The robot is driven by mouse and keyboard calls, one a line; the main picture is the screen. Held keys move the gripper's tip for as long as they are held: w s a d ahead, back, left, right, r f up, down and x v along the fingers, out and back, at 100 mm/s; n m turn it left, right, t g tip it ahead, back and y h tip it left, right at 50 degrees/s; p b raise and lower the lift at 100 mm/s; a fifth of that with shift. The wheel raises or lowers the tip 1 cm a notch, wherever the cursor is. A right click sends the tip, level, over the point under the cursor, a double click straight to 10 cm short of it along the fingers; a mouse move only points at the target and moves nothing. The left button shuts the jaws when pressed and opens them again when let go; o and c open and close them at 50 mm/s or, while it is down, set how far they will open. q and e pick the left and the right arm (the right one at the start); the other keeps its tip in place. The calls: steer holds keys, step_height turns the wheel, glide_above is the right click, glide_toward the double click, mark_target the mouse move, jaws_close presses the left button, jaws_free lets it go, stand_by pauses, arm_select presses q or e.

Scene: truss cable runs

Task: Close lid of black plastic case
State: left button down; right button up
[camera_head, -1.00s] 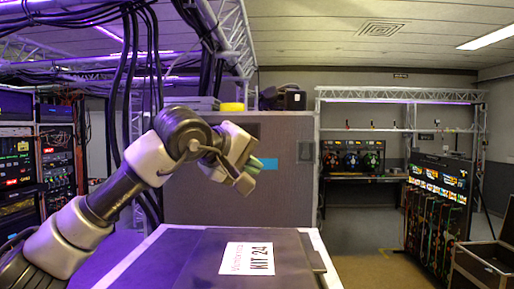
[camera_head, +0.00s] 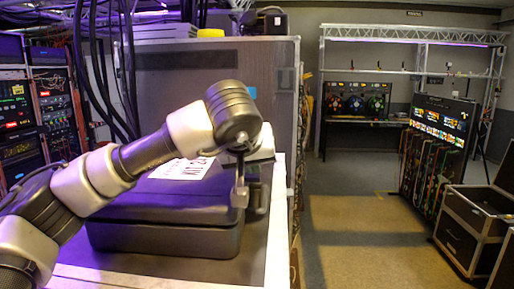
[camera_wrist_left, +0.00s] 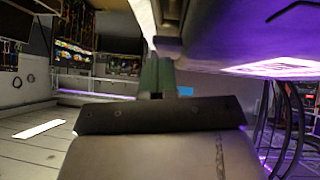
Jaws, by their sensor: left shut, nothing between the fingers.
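The black plastic case (camera_head: 165,238) lies on a white-edged table in the head view. Its lid (camera_head: 150,208) is down on the base, with a thin seam along the front and a white label (camera_head: 182,169) on top. My left gripper (camera_head: 254,172) is at the right end of the case, with its fingers shut and empty. My forearm crosses in front of part of the lid. In the left wrist view the green fingers (camera_wrist_left: 157,76) are together beside a dark purple surface (camera_wrist_left: 240,30), likely the case. Whether they touch it I cannot tell. My right gripper is not in view.
A large grey cabinet (camera_head: 200,85) stands behind the table, with black cables hanging to its left. Equipment racks (camera_head: 45,110) stand at the far left. Floor (camera_head: 360,235) to the right is clear up to an open flight case (camera_head: 470,235).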

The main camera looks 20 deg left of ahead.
arm_select(q)
steer(key=shift+w+a+f+y, duration=0.1)
steer(key=shift+f+y, duration=0.2)
steer(key=shift+f, duration=0.6)
steer(key=shift+s+f+b, duration=0.2)
steer(key=shift+s+b, duration=0.05)
steer(key=shift+b, duration=0.05)
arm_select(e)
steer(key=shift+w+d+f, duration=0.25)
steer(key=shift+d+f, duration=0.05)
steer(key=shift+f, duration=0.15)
arm_select(q)
steer(key=shift+f, duration=0.1)
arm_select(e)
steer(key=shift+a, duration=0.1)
arm_select(q)
steer(key=shift+d+r+p, duration=0.2)
steer(key=shift+r+p, duration=0.15)
steer(key=shift+r, duration=0.15)
steer(key=w+r+b+v, duration=0.1)
steer(key=w+r+v, duration=0.1)
steer(key=v, duration=1)
steer(key=shift+d+b, duration=0.25)
steer(key=shift+b, duration=0.05)
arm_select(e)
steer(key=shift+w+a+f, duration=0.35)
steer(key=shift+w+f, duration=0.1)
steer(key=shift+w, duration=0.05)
